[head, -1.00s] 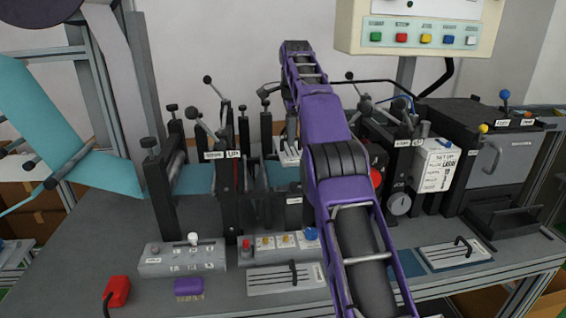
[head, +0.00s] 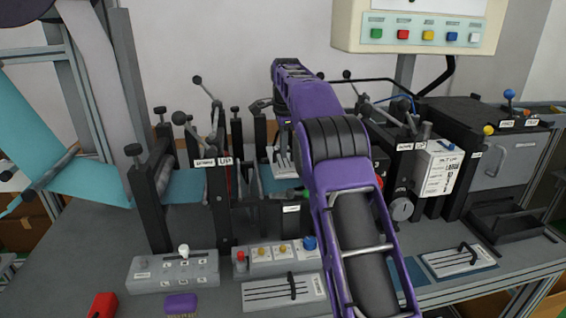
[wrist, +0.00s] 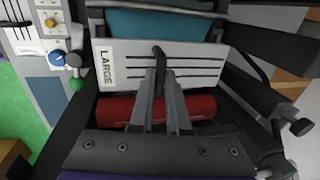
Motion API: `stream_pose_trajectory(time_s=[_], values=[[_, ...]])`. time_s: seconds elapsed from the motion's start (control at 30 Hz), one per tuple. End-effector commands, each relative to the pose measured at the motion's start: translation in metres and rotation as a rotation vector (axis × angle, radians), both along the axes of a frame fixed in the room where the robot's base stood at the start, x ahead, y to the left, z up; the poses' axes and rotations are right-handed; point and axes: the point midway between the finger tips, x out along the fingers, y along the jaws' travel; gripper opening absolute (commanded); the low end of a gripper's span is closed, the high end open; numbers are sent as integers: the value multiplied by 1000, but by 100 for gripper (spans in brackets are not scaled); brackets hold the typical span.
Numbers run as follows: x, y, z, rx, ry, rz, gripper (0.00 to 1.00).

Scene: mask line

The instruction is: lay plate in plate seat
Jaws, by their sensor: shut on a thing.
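The plate (wrist: 125,65) is white with black lines and a LARGE label, seen in the wrist view. My gripper (wrist: 158,85) is shut on its black upright handle. Part of the plate also shows in the head view (head: 281,166), between the dark posts of the machine, left of my arm. In the wrist view a red cylinder (wrist: 115,107) lies just past the plate's lower edge. I cannot make out the plate seat or whether the plate touches it; the plate and my arm cover that area.
A SMALL plate (head: 262,294) lies on the bench front, beside a button box (head: 265,258). Another plate (head: 455,262) lies on a blue mat at right. Dark posts and levers (head: 218,190) stand close on both sides of the held plate. A purple brush (head: 181,302) lies front left.

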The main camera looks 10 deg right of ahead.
Motion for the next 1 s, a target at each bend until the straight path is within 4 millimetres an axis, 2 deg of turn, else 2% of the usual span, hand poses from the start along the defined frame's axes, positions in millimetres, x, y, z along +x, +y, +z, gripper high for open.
stream_pose_trajectory(time_s=[0.13, 0.4, 0.63, 0.67, 0.8, 0.83, 1.0], values=[[0, 0, -9, 0, -1, 0, 0], [0, 0, -44, 0, -2, 1, 0], [0, 0, -46, 0, -3, 1, 0], [0, 0, -48, 0, 0, 1, 16], [0, 0, -48, 0, 0, 1, 41], [0, 0, -48, 0, 0, 1, 44], [0, 0, -47, 0, 0, 1, 44]])
